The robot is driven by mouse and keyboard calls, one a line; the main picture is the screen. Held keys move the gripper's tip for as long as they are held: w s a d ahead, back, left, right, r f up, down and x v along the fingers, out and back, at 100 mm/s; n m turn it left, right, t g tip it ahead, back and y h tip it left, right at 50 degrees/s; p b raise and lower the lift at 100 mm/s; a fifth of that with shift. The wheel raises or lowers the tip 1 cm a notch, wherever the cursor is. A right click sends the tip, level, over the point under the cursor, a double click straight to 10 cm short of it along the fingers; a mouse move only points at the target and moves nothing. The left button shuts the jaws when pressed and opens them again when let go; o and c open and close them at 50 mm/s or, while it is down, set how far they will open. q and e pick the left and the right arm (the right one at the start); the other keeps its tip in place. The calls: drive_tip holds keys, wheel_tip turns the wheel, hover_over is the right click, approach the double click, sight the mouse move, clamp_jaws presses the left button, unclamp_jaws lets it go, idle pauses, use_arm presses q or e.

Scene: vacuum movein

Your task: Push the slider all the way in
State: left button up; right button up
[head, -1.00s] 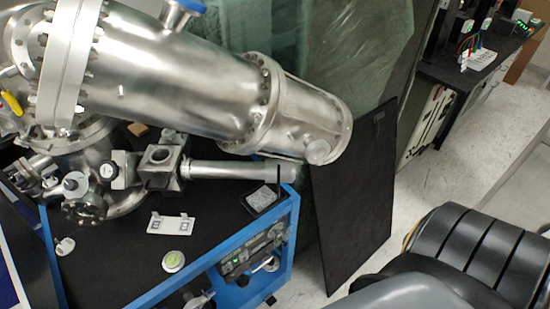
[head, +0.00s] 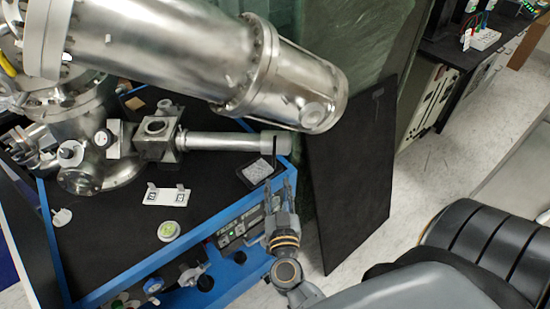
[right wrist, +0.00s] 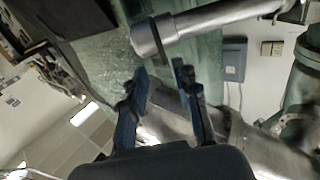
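The slider appears to be the grey sleeve (head: 274,143) at the right end of a horizontal metal tube (head: 220,142) on the vacuum chamber. A thin black bar (head: 268,162) hangs beside it. In the right wrist view, the sleeve's pale round end (right wrist: 145,41) and the black bar (right wrist: 158,40) lie just beyond my fingertips. My right gripper (head: 279,178) is open and empty, below the sleeve in the head view, fingers pointing up towards it. It also shows in the right wrist view (right wrist: 160,68). I cannot tell whether a finger touches the bar. My left gripper is not in view.
A large steel cylinder (head: 190,50) hangs above the tube. The black tabletop (head: 115,245) with blue edges carries a white plate (head: 166,196) and a round green-topped disc (head: 169,230). A dark upright panel (head: 345,180) stands right of my gripper.

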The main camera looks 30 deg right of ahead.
sight(274, 161)
drive_tip(key=x, duration=1)
drive_tip(key=shift+w+f+p, duration=0.1)
drive_tip(key=shift+w+p, duration=0.1)
drive_tip(key=shift+p, duration=0.1)
clamp_jaws()
